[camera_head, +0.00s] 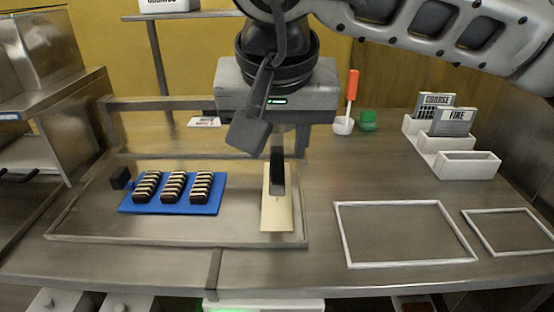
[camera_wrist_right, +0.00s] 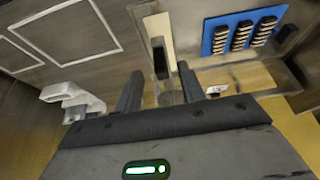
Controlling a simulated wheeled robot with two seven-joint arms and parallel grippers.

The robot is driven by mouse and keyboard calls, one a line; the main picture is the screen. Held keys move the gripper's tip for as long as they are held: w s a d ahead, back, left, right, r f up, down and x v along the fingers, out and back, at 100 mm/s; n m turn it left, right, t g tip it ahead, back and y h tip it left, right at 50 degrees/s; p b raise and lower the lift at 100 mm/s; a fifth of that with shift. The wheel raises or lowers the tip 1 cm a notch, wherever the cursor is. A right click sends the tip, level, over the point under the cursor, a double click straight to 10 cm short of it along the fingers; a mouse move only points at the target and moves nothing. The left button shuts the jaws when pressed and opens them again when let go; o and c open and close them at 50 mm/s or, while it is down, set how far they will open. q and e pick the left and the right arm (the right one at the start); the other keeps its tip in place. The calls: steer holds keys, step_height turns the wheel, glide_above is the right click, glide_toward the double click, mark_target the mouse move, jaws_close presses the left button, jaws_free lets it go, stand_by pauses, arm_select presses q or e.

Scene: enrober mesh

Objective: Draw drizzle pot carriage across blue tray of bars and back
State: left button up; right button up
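The blue tray (camera_head: 170,208) holds three dark bars with pale stripes across their tops (camera_head: 173,186); it also shows in the wrist view (camera_wrist_right: 208,38). To its right, a long cream strip (camera_head: 277,217) lies inside the framed area, with an upright black grip (camera_head: 278,172) at its far end. I cannot tell whether these form the drizzle pot carriage; no pot is clearly visible. My right gripper (camera_head: 281,150) hangs over the black grip. In the wrist view its fingers (camera_wrist_right: 160,78) are apart, with the black grip (camera_wrist_right: 160,60) showing between and beyond them. My left gripper is out of view.
A low metal frame (camera_head: 180,242) surrounds the tray and strip. A black block (camera_head: 121,178) sits left of the tray. Two white outlines (camera_head: 405,263) mark clear counter at right. White holders (camera_head: 468,164) with cards, an orange-handled tool (camera_head: 351,88) and a green cup (camera_head: 368,120) stand behind.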

mark_target(277, 159)
steer(key=shift+x, duration=2.35)
steer(key=shift+r, duration=0.1)
jaws_close()
